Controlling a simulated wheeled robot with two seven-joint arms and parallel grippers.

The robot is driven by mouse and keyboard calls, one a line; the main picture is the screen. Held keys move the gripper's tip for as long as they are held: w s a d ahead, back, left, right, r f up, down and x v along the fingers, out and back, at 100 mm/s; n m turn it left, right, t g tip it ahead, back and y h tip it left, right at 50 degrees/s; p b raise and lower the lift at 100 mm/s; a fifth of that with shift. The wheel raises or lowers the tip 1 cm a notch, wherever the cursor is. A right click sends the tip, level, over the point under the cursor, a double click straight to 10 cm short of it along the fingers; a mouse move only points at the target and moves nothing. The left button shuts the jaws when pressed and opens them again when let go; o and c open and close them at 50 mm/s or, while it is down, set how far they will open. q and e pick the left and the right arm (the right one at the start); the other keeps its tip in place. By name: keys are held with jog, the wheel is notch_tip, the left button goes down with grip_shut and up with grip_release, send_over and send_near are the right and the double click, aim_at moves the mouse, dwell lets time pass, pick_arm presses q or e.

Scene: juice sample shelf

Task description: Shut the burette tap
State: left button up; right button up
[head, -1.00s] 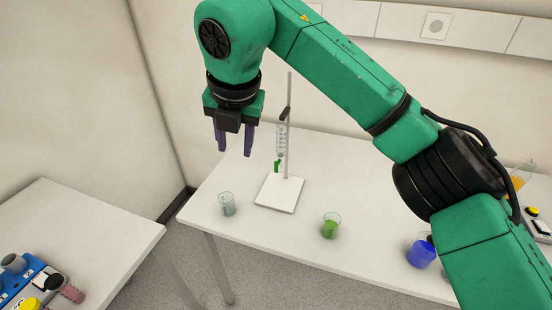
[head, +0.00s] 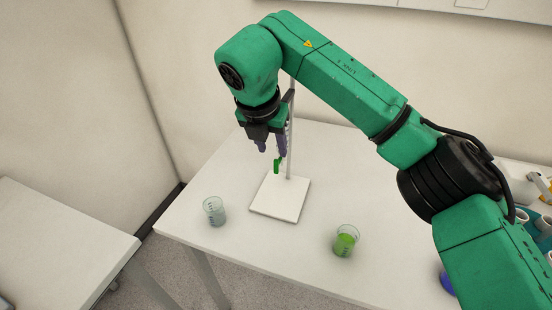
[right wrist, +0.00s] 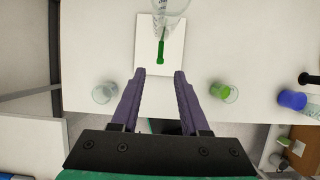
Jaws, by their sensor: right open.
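The burette stands upright on a stand with a white base plate (head: 280,205); its green tap (head: 277,166) sits at its lower end. In the right wrist view the green tap (right wrist: 161,50) lies ahead of and between my fingertips, apart from them, below the clear burette tube (right wrist: 172,8). My right gripper (head: 271,150) is open and empty, close to the burette at about the tap's height or just above. It hides part of the burette tube in the head view. My left gripper is not in view.
A clear beaker (head: 214,211) stands left of the base plate, and a beaker with green liquid (head: 345,241) stands right of it. A blue vessel (right wrist: 292,100) is further right. The white table (head: 330,160) is bare behind the plate.

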aim_at(275, 161)
jog(key=p+x, duration=0.1)
jog(key=x, duration=0.6)
jog(key=shift+p, duration=0.4)
jog(key=shift+w+f, duration=0.1)
jog(key=shift+f, duration=0.15)
grip_shut()
jog(key=shift+w+a+n+g+h+p, duration=0.15)
jog(key=shift+n+g+h, duration=0.1)
jog(key=shift+h, duration=0.6)
jog(key=shift+s+a+n+g+h+p, duration=0.1)
jog(key=shift+n+g+h+p, duration=0.1)
jog(key=shift+h, duration=0.6)
jog(key=shift+w+a+n+g+h+p, duration=0.15)
jog(key=shift+g+h, duration=0.1)
jog(key=shift+h, duration=0.6)
jog(key=shift+s, duration=0.1)
